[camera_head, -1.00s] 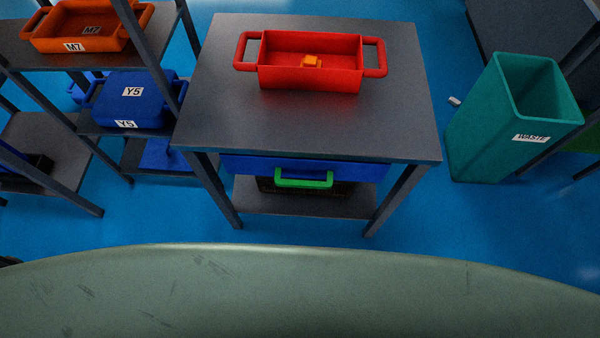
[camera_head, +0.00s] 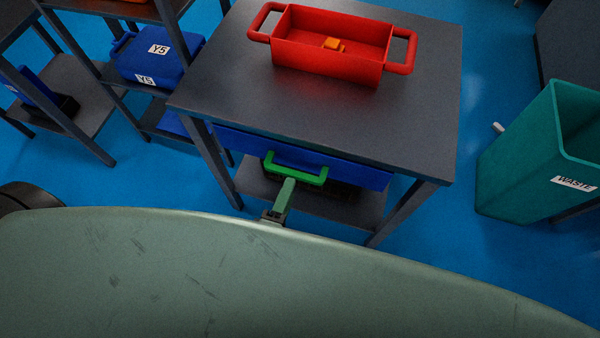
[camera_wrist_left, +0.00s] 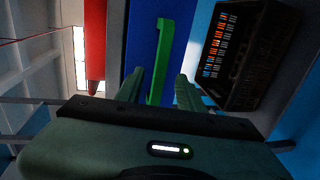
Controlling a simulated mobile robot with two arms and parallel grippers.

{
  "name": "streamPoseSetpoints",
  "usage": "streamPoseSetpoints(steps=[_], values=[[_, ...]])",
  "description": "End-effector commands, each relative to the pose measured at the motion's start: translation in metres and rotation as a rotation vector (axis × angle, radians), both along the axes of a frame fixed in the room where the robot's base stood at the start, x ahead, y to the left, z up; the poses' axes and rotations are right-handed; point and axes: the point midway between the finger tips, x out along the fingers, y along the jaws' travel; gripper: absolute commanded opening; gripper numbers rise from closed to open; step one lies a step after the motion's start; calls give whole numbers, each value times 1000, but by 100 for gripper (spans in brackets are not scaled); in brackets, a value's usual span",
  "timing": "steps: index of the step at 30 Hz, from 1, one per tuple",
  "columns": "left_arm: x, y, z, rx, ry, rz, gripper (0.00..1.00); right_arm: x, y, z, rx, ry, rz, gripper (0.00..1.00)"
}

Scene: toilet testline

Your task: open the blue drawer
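The blue drawer (camera_head: 350,174) sits under the top of the grey table and looks shut, its front close to the table edge. Its green handle (camera_head: 312,179) sticks out from the front; in the left wrist view the handle (camera_wrist_left: 163,50) stands upright against the blue front. My left gripper (camera_head: 288,184) is at the handle in the head view. In the left wrist view its two fingers (camera_wrist_left: 160,88) are apart, one on each side of the handle. I cannot tell whether they touch it. My right gripper is not in view.
A red tray (camera_head: 330,64) with an orange block (camera_head: 334,44) stands on the table (camera_head: 230,90). A black crate (camera_wrist_left: 250,60) lies below the drawer. A teal waste bin (camera_head: 530,170) stands right; a shelf with blue Y5 boxes (camera_head: 155,62) stands left.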

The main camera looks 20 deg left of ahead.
Motion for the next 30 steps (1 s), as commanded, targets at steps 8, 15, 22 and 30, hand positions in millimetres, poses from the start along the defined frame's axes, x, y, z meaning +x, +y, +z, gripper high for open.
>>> streamPoseSetpoints(steps=[8,15,22,30], values=[[45,-2,-7,3,-2,-2,38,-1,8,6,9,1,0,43],[62,-3,-13,4,0,-3,38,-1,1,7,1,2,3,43],[62,-3,-13,5,1,-3,38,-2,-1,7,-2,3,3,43],[62,-3,-13,5,1,-3,0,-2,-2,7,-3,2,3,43]])
